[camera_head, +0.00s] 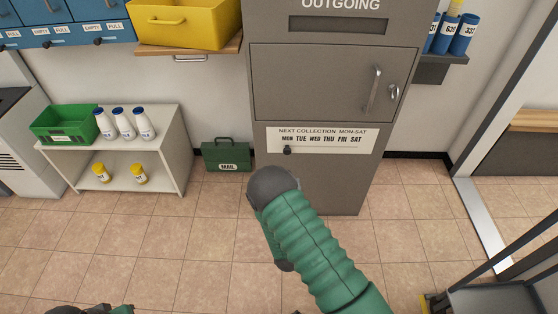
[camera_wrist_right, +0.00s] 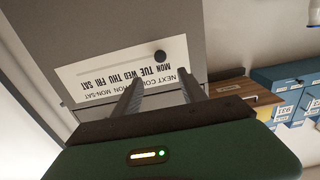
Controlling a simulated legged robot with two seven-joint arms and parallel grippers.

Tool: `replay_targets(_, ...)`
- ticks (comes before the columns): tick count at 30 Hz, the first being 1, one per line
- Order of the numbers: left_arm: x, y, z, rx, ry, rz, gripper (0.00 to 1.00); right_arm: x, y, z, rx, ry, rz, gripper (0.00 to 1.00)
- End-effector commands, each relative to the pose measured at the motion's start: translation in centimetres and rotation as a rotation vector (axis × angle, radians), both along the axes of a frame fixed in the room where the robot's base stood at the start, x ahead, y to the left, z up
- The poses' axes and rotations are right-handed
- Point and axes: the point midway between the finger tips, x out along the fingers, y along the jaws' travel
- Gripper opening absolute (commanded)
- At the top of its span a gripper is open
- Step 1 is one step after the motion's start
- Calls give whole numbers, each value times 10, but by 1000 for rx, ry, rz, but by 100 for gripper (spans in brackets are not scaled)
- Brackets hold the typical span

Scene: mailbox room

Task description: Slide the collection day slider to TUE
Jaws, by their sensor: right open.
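The collection day slider's dark round knob (camera_head: 287,150) sits at the left end of its slot, under MON on the white day label (camera_head: 340,147) of the grey OUTGOING mailbox. In the right wrist view the label appears upside down, with the knob (camera_wrist_right: 160,56) near MON. My right gripper (camera_wrist_right: 160,77) is open and empty. Its two fingers point at the label, with the knob between their line and a little beyond the tips; contact is not visible. In the head view my green right arm hides this gripper.
Above the label is the mailbox door (camera_head: 325,85) with a vertical handle (camera_head: 374,89). A green MAIL box (camera_head: 227,155) stands on the floor left of the mailbox. A white shelf (camera_head: 160,155) with bottles is further left. Tiled floor in front is clear.

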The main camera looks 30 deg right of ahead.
Motion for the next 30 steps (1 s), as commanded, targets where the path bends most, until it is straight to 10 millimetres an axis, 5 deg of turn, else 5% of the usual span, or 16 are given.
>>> replay_targets(15,0,0,-53,0,1,1,28,109,-66,-4,0,0,1,49)
replay_targets(28,0,0,-56,0,1,1,28,124,-75,0,0,4,2,49)
replay_targets(30,0,0,-56,0,1,1,28,124,-75,-1,0,4,2,40)
